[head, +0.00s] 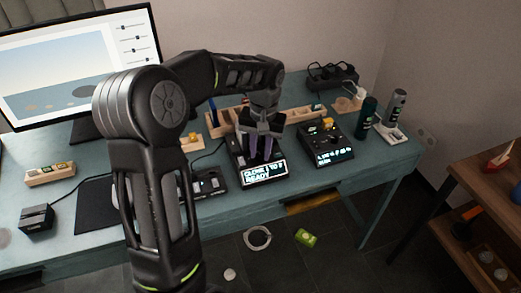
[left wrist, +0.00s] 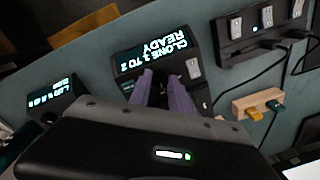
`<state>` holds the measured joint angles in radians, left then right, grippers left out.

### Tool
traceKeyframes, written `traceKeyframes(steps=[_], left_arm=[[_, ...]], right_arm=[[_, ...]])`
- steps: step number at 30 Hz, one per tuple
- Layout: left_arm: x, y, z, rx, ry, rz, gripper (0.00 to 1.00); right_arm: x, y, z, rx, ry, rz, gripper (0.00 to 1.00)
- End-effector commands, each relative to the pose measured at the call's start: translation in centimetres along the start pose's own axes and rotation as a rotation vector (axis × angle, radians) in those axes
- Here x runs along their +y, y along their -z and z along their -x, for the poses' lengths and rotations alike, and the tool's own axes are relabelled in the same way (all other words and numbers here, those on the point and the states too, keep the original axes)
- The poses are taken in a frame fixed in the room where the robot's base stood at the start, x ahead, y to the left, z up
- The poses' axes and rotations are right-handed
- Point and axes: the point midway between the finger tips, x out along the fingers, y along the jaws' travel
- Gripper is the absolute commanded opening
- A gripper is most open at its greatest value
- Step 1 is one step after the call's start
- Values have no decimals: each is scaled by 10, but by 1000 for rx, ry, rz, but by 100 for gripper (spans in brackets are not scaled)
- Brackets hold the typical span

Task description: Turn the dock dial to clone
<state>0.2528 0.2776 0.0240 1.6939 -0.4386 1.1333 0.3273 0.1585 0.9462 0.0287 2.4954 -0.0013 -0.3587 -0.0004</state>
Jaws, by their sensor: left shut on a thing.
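The dock (head: 264,174) is a black box near the table's front edge, with a lit display that reads "CLONE 1 TO 2 READY" in the left wrist view (left wrist: 155,52). My left gripper (head: 260,154) reaches down onto the top of the dock behind the display. My right gripper is in neither view.
A second black device (head: 328,144) with a lit display stands to the right of the dock. A black device with switches (head: 209,184) lies to its left. Green and grey bottles (head: 367,117) stand at the table's right end. A monitor (head: 75,62) stands at the back left.

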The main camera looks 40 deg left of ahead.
Motion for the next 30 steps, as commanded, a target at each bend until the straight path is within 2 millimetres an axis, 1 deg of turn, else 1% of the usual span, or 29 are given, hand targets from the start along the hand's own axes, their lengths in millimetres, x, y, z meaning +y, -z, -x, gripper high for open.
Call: traceKeyframes(steps=[4, 9, 23, 24, 26, 30], left_arm=[[0, 1, 1, -1, 0, 73, 0], [0, 1, 1, -4, 0, 120, 0], [0, 1, 1, -5, 0, 134, 0], [0, 1, 1, -4, 0, 134, 27], [0, 1, 1, -5, 0, 134, 32], [0, 0, 0, -5, 0, 133, 33]], right_arm=[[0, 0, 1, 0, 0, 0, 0], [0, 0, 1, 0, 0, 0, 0], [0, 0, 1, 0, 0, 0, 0], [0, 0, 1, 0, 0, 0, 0], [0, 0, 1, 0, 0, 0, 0], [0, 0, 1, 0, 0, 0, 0]])
